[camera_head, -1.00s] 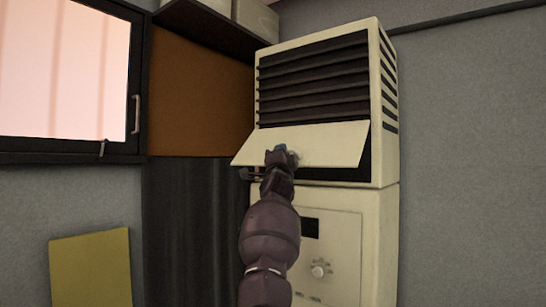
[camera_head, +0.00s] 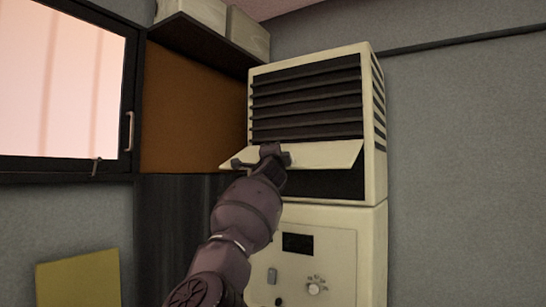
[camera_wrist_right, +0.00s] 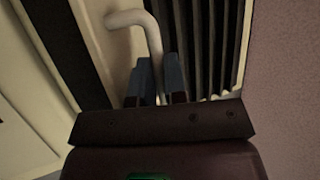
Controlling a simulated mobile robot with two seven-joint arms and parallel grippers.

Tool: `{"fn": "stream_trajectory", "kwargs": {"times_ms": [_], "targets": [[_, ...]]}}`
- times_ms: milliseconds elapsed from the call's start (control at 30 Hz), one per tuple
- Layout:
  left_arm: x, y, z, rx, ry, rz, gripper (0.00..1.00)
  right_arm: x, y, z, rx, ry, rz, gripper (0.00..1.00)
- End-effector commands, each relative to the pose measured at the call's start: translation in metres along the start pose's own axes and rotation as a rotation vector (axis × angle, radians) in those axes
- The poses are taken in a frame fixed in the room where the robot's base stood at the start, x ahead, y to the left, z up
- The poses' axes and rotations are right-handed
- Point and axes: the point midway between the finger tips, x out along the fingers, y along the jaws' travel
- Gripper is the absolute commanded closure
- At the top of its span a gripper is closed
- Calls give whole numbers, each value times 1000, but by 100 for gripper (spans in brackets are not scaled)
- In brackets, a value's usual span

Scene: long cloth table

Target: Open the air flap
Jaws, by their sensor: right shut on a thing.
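The air flap (camera_head: 325,154) is a cream panel below the dark louvers of a tall cream air unit (camera_head: 375,165). It is tilted outward, with a dark opening (camera_head: 335,184) showing beneath it. My right gripper (camera_head: 270,153) is at the flap's front, left of its middle. In the right wrist view, a pale curved handle (camera_wrist_right: 143,22) runs down to the fingers of my right gripper (camera_wrist_right: 158,72), which are shut on it. The fingers hide the gripped part. My left gripper is not in view.
Below the flap, the unit has a panel with a small dark display (camera_head: 298,243) and a round knob (camera_head: 314,287). A dark-framed window (camera_head: 128,95) is at the left. A shelf with boxes (camera_head: 248,33) is above.

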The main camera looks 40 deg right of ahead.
Motion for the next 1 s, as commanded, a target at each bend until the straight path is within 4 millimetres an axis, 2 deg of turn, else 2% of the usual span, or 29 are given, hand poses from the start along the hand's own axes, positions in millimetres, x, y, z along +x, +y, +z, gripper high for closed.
{"fn": "stream_trajectory", "kwargs": {"times_ms": [433,467,500,1000], "targets": [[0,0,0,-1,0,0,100,0,-1,0,2,-1,3,100],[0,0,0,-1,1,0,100,0,-1,0,2,-1,3,83],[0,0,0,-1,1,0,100,0,-1,0,2,-1,3,78],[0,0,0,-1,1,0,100,0,2,0,1,0,4,78]]}}
